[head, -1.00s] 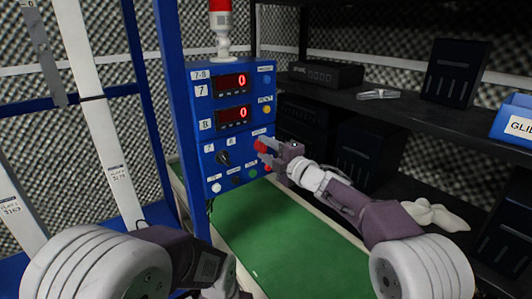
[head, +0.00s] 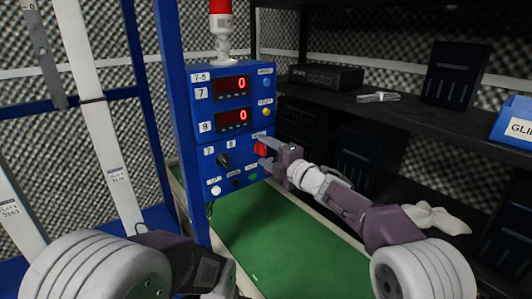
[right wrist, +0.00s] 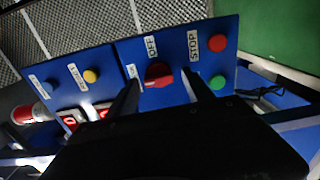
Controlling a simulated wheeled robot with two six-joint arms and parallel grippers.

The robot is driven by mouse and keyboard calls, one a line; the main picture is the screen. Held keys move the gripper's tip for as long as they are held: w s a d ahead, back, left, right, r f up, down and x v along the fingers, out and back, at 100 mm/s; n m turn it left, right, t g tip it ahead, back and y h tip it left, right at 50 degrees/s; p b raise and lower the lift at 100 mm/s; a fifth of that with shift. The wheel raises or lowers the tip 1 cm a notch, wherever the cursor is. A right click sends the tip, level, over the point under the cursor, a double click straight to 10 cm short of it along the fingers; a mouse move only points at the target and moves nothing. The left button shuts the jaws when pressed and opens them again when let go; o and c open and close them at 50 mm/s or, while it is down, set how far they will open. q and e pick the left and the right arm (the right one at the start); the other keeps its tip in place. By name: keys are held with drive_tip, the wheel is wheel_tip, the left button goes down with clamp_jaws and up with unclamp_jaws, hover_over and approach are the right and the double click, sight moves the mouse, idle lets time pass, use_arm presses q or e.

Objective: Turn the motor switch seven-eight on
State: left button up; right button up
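The blue control box (head: 199,105) is marked 7-8. Its red switch knob (head: 260,149) sits on the lower right of the front face. In the right wrist view the same red knob (right wrist: 157,76) is beside an OFF label (right wrist: 151,47). My right gripper (head: 265,153) is open at the knob; in the right wrist view its fingers (right wrist: 163,95) are spread on either side of it. I cannot tell whether they touch it. My left arm crosses the bottom of the head view, and its fingers are out of frame.
Two red displays (head: 233,86) read 0. A black selector knob (head: 223,160) and small buttons share the lower panel. The red STOP button (right wrist: 217,43) and green button (right wrist: 217,82) are close to one finger. A dark shelf (head: 400,113) stands at the right.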

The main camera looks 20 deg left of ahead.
drive_tip(key=v, duration=0.9)
drive_tip(key=shift+p, duration=0.3)
